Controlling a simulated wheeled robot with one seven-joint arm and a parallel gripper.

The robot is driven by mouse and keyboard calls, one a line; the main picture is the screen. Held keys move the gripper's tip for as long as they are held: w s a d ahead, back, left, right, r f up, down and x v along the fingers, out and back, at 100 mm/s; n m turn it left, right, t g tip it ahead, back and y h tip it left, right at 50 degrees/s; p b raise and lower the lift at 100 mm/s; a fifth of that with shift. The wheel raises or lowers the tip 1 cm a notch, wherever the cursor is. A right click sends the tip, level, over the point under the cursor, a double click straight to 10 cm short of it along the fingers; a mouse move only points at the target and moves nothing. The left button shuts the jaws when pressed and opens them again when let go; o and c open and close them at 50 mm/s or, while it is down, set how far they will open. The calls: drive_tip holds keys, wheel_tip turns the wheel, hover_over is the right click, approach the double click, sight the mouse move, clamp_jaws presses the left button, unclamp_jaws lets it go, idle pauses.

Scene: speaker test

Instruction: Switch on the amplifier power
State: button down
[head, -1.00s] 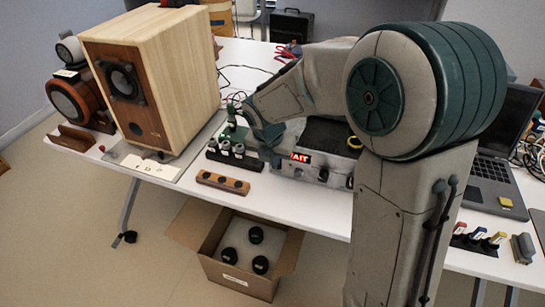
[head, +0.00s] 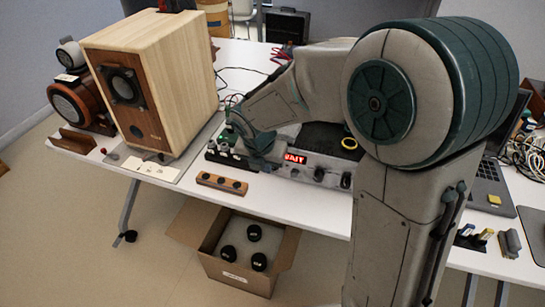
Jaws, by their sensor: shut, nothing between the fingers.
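The amplifier (head: 314,171) is a grey box with a dark top. It stands on the white table, left of my forearm. Its front panel has dark knobs (head: 345,181) and a lit red display (head: 295,158) whose letters seem to read "WAIT". My gripper (head: 263,165) is shut and empty. It points down at the left end of the amplifier's front. My gripper hides that corner, so I cannot make out the power switch or tell whether the fingertips touch the panel.
Left of the amplifier are a small dark block of posts (head: 225,155) and a wooden strip (head: 222,183). A wooden speaker (head: 150,75) stands farther left. A box (head: 238,272) is on the floor. A laptop (head: 484,186) and small parts are at right, partly behind my arm.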

wheel_tip(320, 180, up, 10)
drive_tip(key=p, duration=0.1)
drive_tip(key=shift+s+a+f+p, duration=0.2)
drive_tip(key=shift+s+p, duration=0.05)
drive_tip(key=shift+p, duration=0.05)
drive_tip(key=s+d+r+m+p, duration=0.2)
drive_tip(key=s+d+m, duration=0.2)
drive_tip(key=m, duration=0.6)
drive_tip(key=s+d+r+m+y+p, duration=0.1)
drive_tip(key=s+d+r+m+p, duration=0.1)
drive_tip(key=s+d+m, duration=0.2)
drive_tip(key=s+d+r+m+p, duration=0.2)
drive_tip(key=s+d+m, duration=0.2)
drive_tip(key=s+m, duration=0.5)
drive_tip(key=shift+s+d+m, duration=0.15)
drive_tip(key=shift+d+m, duration=0.1)
drive_tip(key=shift+m, duration=4.05)
